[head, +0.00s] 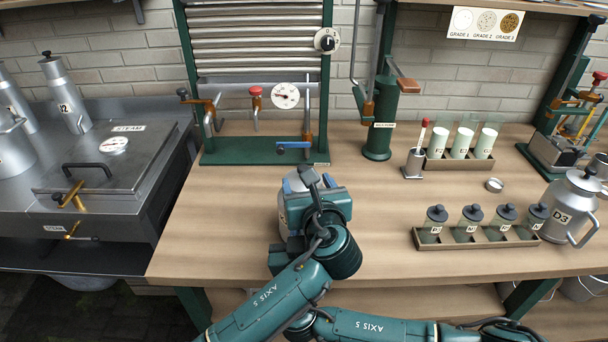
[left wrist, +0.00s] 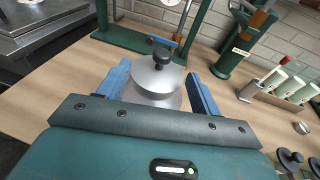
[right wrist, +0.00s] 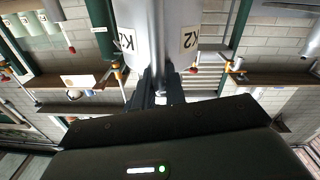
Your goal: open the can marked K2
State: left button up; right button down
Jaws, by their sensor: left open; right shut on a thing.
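The can marked K2 (right wrist: 182,18) is a silver can; its K2 labels show in the right wrist view. In the head view its body (head: 284,214) is mostly hidden by my left gripper (head: 309,182). The left wrist view shows its domed lid (left wrist: 152,82) seated, with a dark knob (left wrist: 162,56) on top. My left gripper (left wrist: 157,74) is open, its blue fingers on either side of the lid, apart from it. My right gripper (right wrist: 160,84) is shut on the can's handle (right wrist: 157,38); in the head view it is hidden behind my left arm.
A green stand with a gauge (head: 286,95) is behind the can. To the right are a hand pump (head: 378,130), a rack of dark-lidded jars (head: 480,242) and can D3 (head: 566,208). A steam cabinet (head: 105,170) is left. The bench between can and jars is clear.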

aim_at(303, 167)
pick_arm(q)
jog(key=shift+x, duration=2.55)
jog(key=shift+c, duration=0.6)
jog(key=c, duration=0.7)
jog(key=shift+s+f, duration=0.1)
jog(key=shift+f, duration=0.15)
grip_shut()
jog(key=shift+r, duration=0.15)
jog(key=shift+r, duration=0.15)
jog(key=shift+r, duration=0.1)
jog(key=shift+r, duration=1.2)
jog(key=shift+r, duration=0.1)
